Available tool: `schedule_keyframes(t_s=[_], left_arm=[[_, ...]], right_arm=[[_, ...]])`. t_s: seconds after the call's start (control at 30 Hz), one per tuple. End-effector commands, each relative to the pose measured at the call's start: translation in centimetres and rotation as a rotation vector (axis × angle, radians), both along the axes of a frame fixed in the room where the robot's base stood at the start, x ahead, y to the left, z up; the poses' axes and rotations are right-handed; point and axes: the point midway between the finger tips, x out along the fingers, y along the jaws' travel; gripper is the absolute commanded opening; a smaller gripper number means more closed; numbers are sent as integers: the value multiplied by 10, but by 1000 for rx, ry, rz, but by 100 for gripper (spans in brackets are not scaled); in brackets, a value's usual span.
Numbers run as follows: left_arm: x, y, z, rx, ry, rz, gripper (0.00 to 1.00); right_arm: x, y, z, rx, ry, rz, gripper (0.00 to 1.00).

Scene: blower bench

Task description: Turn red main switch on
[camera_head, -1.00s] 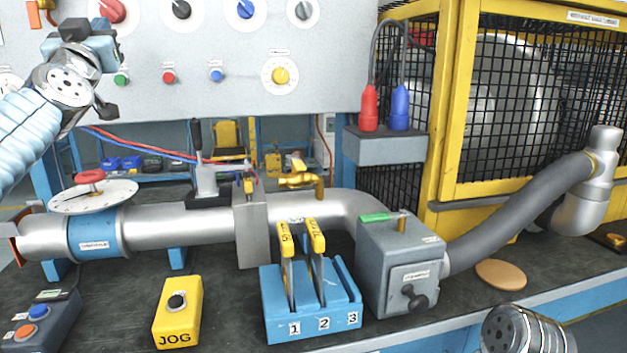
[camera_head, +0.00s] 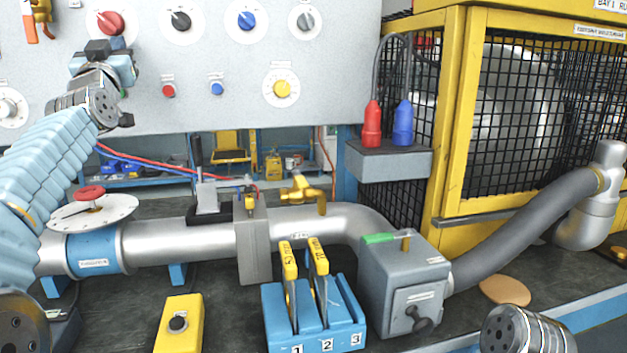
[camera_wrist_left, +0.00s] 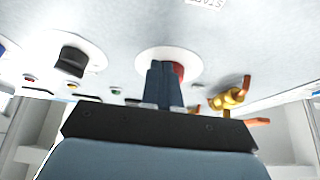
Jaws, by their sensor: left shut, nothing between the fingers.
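The red main switch (camera_head: 110,22) is a red rotary knob on a white round plate, at the upper left of the grey panel. My left gripper (camera_head: 117,44) is just below it in the head view, with its fingers shut and pointing up towards the panel. In the left wrist view the shut fingers (camera_wrist_left: 161,84) stand in front of the white plate and cover much of the red knob (camera_wrist_left: 179,71). I cannot tell whether the fingertips touch the knob. The right gripper's jaws do not show.
A black knob (camera_head: 180,20), a blue knob (camera_head: 247,20) and a grey knob (camera_head: 305,20) sit to the right on the panel (camera_head: 330,100). Small red and blue buttons and a yellow dial (camera_head: 282,88) are lower.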

Motion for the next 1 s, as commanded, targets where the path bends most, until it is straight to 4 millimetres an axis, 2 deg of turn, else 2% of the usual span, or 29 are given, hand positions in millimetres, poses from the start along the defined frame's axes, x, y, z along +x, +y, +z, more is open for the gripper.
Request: schedule_keyframes(t_s=[1.0], left_arm=[[-1, 6, 0, 1, -1, 1, 0]], right_arm=[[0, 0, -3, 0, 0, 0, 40]])
